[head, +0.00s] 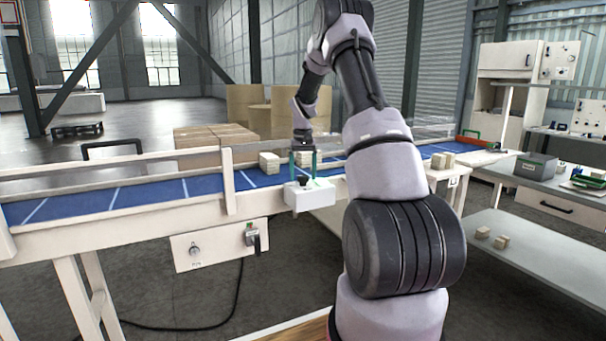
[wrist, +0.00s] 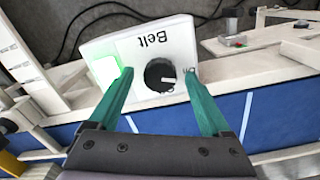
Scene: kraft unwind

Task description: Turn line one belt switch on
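The belt switch is a white box (head: 309,196) on the near side of the blue conveyor. In the wrist view the box (wrist: 125,45) reads "Belt" upside down and carries a round black knob (wrist: 160,75). A pale mark on the knob points right, towards small lettering partly behind a fingertip. A lamp (wrist: 103,70) on the box glows green. My gripper (head: 303,178) points down at the box. In the wrist view its teal fingers (wrist: 159,73) are spread, one on each side of the knob, with gaps visible. Contact with the box face is unclear.
The blue conveyor (head: 150,194) with pale rails runs behind the box, carrying several small cartons (head: 269,163). A second panel (head: 220,245) with a knob and lever hangs below the rail at left. A bench (head: 560,178) with a grey bin stands at right.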

